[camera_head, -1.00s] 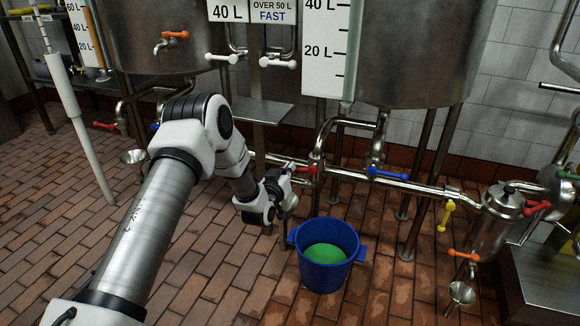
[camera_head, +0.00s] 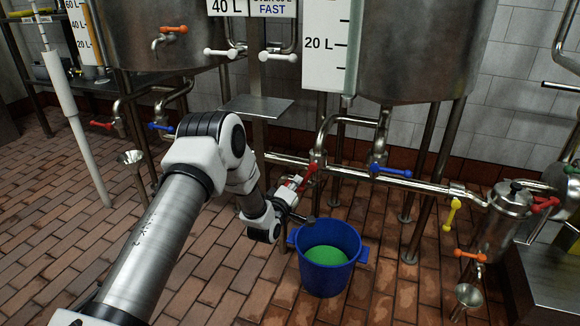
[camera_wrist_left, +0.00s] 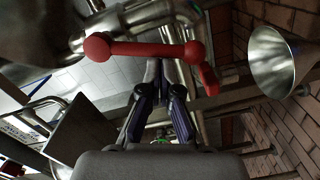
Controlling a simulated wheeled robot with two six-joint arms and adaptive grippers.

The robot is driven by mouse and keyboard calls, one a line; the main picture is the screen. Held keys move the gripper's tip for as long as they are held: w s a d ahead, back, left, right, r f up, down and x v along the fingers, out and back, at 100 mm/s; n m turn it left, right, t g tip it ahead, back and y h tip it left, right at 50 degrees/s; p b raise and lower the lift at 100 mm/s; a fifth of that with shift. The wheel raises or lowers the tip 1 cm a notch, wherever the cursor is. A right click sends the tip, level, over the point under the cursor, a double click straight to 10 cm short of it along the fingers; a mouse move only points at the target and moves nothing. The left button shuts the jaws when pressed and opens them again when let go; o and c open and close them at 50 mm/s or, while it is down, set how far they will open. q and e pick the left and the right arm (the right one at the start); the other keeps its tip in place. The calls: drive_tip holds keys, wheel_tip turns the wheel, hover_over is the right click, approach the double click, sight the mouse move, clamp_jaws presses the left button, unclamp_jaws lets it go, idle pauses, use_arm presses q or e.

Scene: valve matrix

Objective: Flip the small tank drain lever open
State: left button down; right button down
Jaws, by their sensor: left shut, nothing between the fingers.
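A red lever (camera_head: 309,177) sits on the floor-level pipe left of the blue lever, slanting down to the left. No label shows whether it is the small tank drain lever. My left gripper (camera_head: 294,188) is shut and empty, close against this red lever. In the left wrist view, the red lever (camera_wrist_left: 145,49) with its round knob crosses just beyond my shut fingertips (camera_wrist_left: 162,68); whether they touch it is unclear. My right gripper is not in view.
A blue bucket (camera_head: 325,278) with green inside stands just below my left gripper. A blue lever (camera_head: 390,170) and yellow lever (camera_head: 452,213) are farther right. A metal funnel (camera_wrist_left: 279,61) is close on the right in the wrist view. Brick floor is clear at front left.

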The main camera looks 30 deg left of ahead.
use_arm(q)
drive_tip(key=shift+w+d+f+n, duration=0.15)
drive_tip(key=shift+d+f+n, duration=0.25)
drive_tip(key=shift+d, duration=0.2)
drive_tip(key=shift+w+d+f+n, duration=0.1)
drive_tip(key=shift+d+f+n, duration=0.15)
drive_tip(key=shift+d+n, duration=0.3)
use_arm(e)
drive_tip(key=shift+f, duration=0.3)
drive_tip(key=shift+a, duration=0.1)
